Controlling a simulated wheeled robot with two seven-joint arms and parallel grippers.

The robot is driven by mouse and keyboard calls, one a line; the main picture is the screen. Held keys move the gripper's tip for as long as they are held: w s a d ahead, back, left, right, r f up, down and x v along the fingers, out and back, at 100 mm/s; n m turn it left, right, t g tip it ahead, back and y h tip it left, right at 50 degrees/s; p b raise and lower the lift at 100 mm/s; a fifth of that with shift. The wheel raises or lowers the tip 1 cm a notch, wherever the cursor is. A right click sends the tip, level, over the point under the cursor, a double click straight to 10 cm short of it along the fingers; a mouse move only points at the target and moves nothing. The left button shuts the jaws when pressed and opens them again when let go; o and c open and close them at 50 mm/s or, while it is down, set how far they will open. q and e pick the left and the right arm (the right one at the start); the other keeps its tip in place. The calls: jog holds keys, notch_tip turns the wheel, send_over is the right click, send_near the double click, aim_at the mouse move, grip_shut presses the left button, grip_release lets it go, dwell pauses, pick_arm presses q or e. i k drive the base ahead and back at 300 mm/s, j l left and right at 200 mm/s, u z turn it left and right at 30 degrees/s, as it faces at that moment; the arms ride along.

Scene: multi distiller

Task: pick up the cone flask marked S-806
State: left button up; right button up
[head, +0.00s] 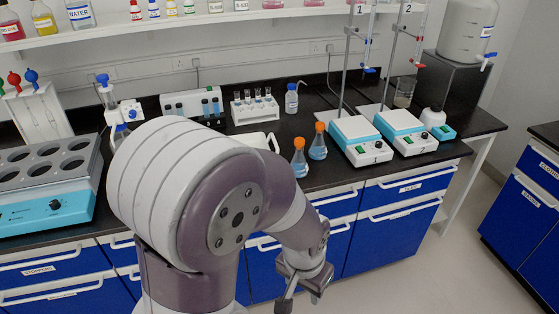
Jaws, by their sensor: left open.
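Two small cone flasks with orange stoppers and blue liquid stand upright on the black bench near its front edge, one at the left (299,166) and one slightly further back at the right (318,149). Their markings are too small to read, so I cannot tell which is S-806. My left gripper (302,295) is open and empty. It points down in front of the blue drawers, lower in the picture than the flasks and apart from them. My right gripper is not in view.
Two stirrer hotplates (362,142) (407,132) with burette stands are right of the flasks. A tube rack (254,109) and a wash bottle (291,101) stand behind. My arm hides part of the bench. A blue heating block (45,195) is at left.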

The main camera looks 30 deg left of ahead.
aim_at(298, 162)
jog(key=u, duration=1.05)
jog(key=i+l+z, duration=0.15)
jog(key=i, duration=0.3)
jog(key=i+l+z, duration=0.1)
jog(key=i+l, duration=0.15)
jog(key=i, duration=0.2)
jog(key=i+l+z, duration=0.15)
jog(key=i, duration=0.3)
